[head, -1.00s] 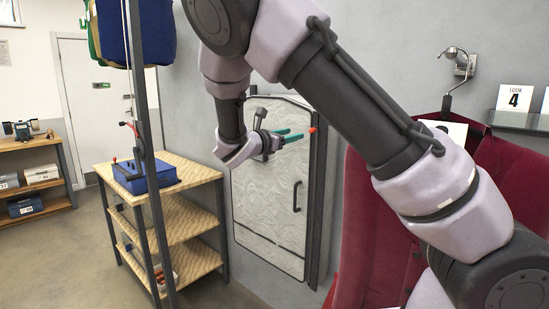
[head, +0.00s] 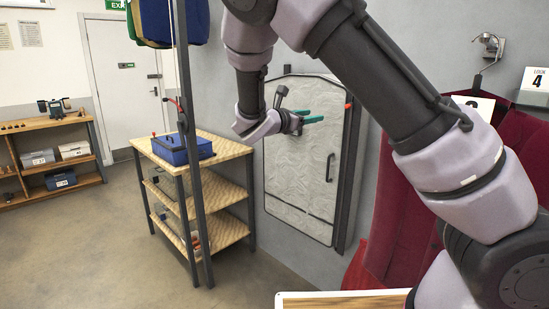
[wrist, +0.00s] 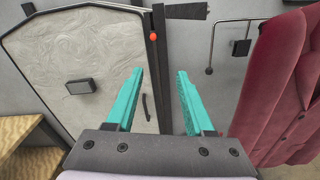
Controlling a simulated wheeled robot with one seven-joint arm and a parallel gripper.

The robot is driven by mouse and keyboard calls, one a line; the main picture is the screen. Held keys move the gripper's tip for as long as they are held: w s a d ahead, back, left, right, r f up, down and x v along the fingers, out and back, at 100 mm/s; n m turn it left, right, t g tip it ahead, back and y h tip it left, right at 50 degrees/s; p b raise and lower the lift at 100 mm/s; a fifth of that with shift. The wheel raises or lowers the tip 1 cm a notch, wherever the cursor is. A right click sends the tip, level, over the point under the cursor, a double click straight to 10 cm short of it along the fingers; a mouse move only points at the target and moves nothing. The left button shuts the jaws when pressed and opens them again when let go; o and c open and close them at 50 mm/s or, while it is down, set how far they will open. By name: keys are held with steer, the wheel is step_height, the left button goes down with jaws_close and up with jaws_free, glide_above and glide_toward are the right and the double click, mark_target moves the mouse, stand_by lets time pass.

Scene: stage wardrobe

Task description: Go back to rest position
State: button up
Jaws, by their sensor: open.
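My gripper (head: 309,116) has green fingers and is held up in the air in front of a pale, crinkled panel door (head: 294,180) in the head view. The wrist view shows the gripper (wrist: 160,88) with its two fingers apart and nothing between them. The panel door also shows in the wrist view (wrist: 75,70), beyond and left of the fingers. My arm folds down from the top of the head view.
A wooden shelf unit with a blue box (head: 184,149) stands left of the door. A dark post (head: 187,120) rises before it. Dark red garments (head: 400,210) hang at right. A wooden-edged surface (head: 340,300) shows at bottom. Floor at left is clear.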

steer(key=s+d+f+m+g+y, duration=0.2)
steer(key=s+d+m+g+y, duration=0.1)
steer(key=s+d+m+g, duration=0.4)
steer(key=s+d+f+m+g+y, duration=0.25)
steer(key=d+m, duration=0.25)
steer(key=d, duration=0.4)
steer(key=s+a+r+m+t+y, duration=0.1)
steer(key=s+r+m+t+y, duration=0.1)
steer(key=s+r+m+y, duration=0.2)
steer(key=s+a+r+m+t+y, duration=0.1)
steer(key=s+r+m+t+y, duration=0.1)
steer(key=s+r+m+y, duration=0.3)
steer(key=s+r+m, duration=0.4)
steer(key=s+m, duration=0.3)
steer(key=s, duration=0.3)
steer(key=shift+s+m, duration=0.15)
steer(key=shift+m, duration=0.25)
